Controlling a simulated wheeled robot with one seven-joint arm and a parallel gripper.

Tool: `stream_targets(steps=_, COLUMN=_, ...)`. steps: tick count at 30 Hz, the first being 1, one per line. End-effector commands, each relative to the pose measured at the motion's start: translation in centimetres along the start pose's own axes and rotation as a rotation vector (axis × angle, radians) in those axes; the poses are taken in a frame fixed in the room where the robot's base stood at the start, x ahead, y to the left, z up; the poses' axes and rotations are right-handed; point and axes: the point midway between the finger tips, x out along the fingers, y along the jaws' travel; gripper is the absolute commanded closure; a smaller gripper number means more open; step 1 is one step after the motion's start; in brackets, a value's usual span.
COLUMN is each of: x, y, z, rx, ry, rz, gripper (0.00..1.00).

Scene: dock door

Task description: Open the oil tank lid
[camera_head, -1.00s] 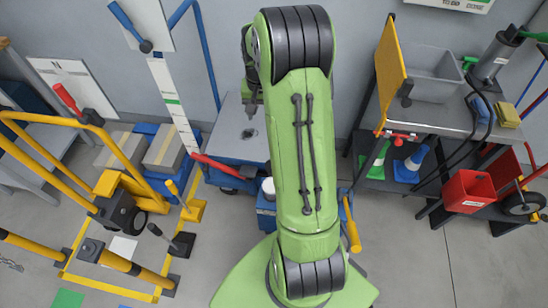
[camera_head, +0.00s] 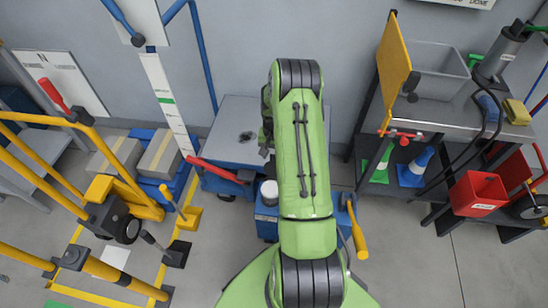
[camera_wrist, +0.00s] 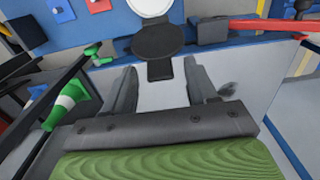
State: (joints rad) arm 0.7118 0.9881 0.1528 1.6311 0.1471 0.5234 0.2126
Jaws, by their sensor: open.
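A dark round lid (camera_wrist: 158,38) with a short flat tab shows in the wrist view, at the edge of a grey-topped blue cabinet (camera_wrist: 258,106). It looks like the oil tank lid and appears to lie flat. In the head view only a dark part of my gripper (camera_head: 265,140) shows left of my arm, over the cabinet (camera_head: 232,130).
A white round container (camera_head: 269,192) stands near the lid. A dark cart (camera_head: 455,120) with a grey bin is farther right; yellow rails (camera_head: 60,125) are left.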

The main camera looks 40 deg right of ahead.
Motion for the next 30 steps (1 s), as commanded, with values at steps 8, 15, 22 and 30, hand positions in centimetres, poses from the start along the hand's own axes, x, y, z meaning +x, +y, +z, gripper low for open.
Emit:
stream_targets(steps=8, x=0.7, y=0.01, z=-0.01, rx=0.0, ry=0.0, rz=0.0, gripper=0.43)
stream_targets(steps=15, x=0.66, y=0.01, z=-0.01, rx=0.0, ry=0.0, rz=0.0, gripper=0.7)
stream_targets(steps=22, x=0.65, y=0.01, z=-0.01, rx=0.0, ry=0.0, rz=0.0, gripper=1.0)
stream_targets(steps=30, x=0.33, y=0.0, z=0.6, rx=0.0, ry=0.0, rz=0.001, gripper=1.0)
